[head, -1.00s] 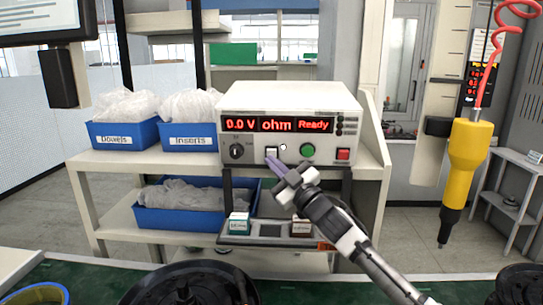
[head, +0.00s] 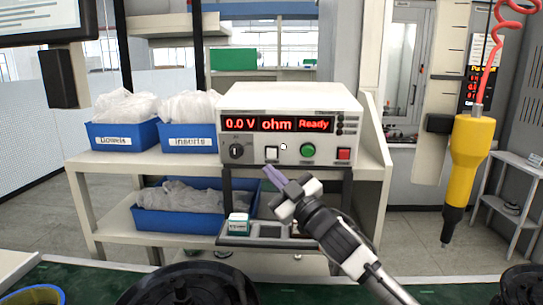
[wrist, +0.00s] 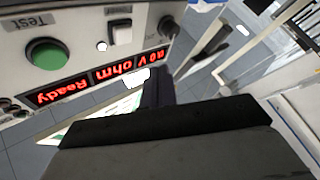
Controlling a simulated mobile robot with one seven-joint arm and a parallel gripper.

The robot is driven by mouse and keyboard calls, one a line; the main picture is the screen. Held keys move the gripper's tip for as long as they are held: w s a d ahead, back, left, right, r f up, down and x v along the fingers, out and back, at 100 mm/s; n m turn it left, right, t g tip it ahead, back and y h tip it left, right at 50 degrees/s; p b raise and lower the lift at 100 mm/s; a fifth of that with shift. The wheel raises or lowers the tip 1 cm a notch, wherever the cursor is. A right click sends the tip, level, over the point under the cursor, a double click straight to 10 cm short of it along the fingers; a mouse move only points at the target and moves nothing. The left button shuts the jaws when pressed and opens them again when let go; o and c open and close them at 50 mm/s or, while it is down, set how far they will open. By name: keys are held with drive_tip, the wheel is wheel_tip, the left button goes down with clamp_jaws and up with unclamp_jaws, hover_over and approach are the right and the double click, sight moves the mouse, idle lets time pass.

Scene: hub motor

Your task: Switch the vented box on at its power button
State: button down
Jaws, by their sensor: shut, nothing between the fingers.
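The white box (head: 290,97) stands on a shelf in the head view, its red display (head: 278,124) lit with "0.0 V", "ohm" and "Ready". Its front has a dark knob (head: 236,151), a white square button (head: 271,153), a green round button (head: 307,150) and a red button (head: 344,154). No power label is readable. My gripper (head: 268,170) is shut and empty, its tips just below the white button, apart from it in the picture. The wrist view shows the box front upside down, with the white button (wrist: 121,33) and green button (wrist: 47,54) beyond my dark fingers (wrist: 155,90).
Blue bins labelled Dowels (head: 124,137) and Inserts (head: 188,138) stand left of the box. Another blue bin (head: 180,216) is below. A yellow tool (head: 468,160) hangs at the right. Dark round parts (head: 188,285) lie on the green bench in front.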

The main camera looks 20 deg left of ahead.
drive_tip(key=s+d+f+b, duration=0.1)
drive_tip(key=s+d+b, duration=0.1)
drive_tip(key=s, duration=0.4)
drive_tip(key=shift+s+b, duration=0.35)
drive_tip(key=shift+b, duration=0.15)
